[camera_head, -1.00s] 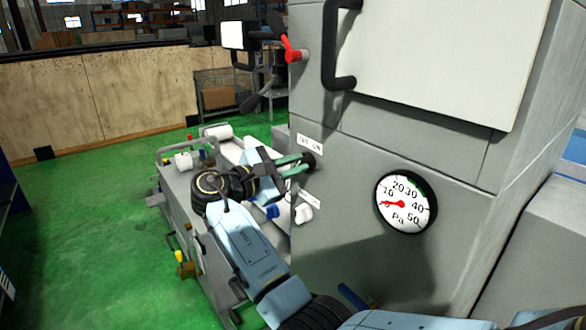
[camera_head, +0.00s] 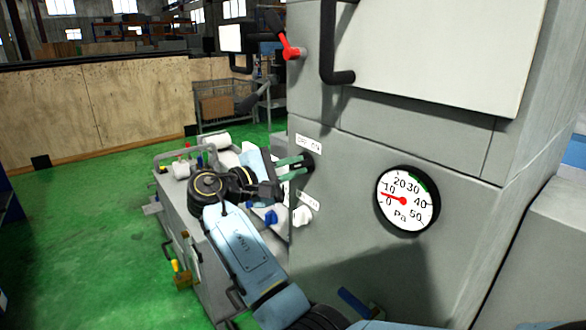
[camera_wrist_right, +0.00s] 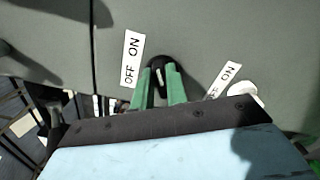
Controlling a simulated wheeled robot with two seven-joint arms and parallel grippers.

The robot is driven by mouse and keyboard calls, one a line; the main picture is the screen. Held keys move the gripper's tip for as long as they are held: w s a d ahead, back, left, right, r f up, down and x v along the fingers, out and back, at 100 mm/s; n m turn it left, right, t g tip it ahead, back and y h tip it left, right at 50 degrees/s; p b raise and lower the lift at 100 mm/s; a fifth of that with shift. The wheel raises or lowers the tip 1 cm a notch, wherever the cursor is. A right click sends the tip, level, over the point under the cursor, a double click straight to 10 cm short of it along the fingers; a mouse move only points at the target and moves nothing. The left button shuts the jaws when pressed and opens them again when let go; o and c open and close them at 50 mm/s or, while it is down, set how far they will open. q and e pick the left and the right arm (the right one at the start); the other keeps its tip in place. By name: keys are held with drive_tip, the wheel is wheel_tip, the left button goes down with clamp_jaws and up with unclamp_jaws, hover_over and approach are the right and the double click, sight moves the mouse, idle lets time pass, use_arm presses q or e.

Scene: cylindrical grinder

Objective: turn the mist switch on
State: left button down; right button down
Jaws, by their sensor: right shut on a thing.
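A black round switch knob (camera_head: 309,161) sits on the grey machine front, beside an OFF/ON label (camera_head: 309,143). My right gripper (camera_head: 302,165) reaches it from the left, with its green fingers at the knob. In the right wrist view the two green fingers (camera_wrist_right: 161,80) stand on either side of the black knob (camera_wrist_right: 157,63) and are shut on it. A light pointer mark shows on the knob between the fingers. The OFF/ON label (camera_wrist_right: 132,59) is just left of it there. No mist wording is readable. My left gripper is out of view.
A pressure gauge (camera_head: 407,201) is to the right. A red-handled lever (camera_head: 291,51) is above.

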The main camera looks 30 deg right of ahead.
drive_tip(key=c, duration=1.4)
unclamp_jaws()
drive_tip(key=shift+a, duration=0.1)
drive_tip(key=s+a+b, duration=0.1)
drive_tip(key=a+b, duration=0.2)
drive_tip(key=a, duration=1)
drive_tip(key=shift+a, duration=0.15)
